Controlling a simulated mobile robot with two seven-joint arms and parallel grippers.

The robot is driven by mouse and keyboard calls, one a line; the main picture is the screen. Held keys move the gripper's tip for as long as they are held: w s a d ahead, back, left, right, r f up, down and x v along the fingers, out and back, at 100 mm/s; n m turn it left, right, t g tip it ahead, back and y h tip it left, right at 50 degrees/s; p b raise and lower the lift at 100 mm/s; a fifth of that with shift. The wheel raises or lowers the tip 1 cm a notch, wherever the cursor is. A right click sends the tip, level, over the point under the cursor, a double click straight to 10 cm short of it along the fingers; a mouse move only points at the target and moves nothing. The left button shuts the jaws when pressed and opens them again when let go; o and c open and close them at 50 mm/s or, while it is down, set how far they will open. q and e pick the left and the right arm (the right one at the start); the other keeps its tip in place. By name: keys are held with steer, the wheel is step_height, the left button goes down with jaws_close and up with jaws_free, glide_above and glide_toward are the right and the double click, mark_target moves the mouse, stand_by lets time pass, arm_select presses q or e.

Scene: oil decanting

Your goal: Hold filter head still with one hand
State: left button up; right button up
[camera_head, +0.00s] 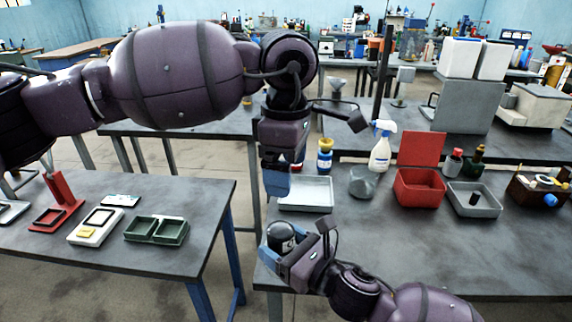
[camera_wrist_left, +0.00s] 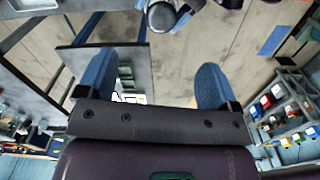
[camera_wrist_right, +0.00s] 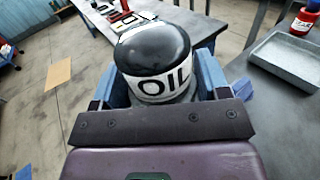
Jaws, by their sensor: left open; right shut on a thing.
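A rounded container with a black top and a white band lettered OIL (camera_wrist_right: 155,55) is between the fingers of my right gripper (camera_wrist_right: 163,84), which is shut on it. In the head view this container (camera_head: 280,232) is at the near left corner of the right bench; whether it touches the bench is unclear. My left gripper (camera_head: 277,184) is higher and farther back, pointing down beside the white tray. In the left wrist view its blue fingers (camera_wrist_left: 155,78) are apart with nothing between them. The container (camera_wrist_left: 162,14) shows partly at that view's top edge. I cannot identify a separate filter head.
Beyond the grippers, the bench holds a shallow white tray (camera_head: 305,194), a clear beaker (camera_head: 363,183), a spray bottle (camera_head: 380,152), an open red box (camera_head: 420,187) and a grey tray (camera_head: 484,208). The left table carries a green tray (camera_head: 156,231). Bench space right of my right gripper is clear.

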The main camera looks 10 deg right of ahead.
mark_target(286, 227)
arm_select(q)
step_height(286, 227, down, 12)
steer(key=shift+a, duration=0.1)
stand_by(0.5)
steer(key=c, duration=1.1)
steer(key=shift+r, duration=0.6)
steer(key=shift+r, duration=0.35)
steer(key=shift+r, duration=0.2)
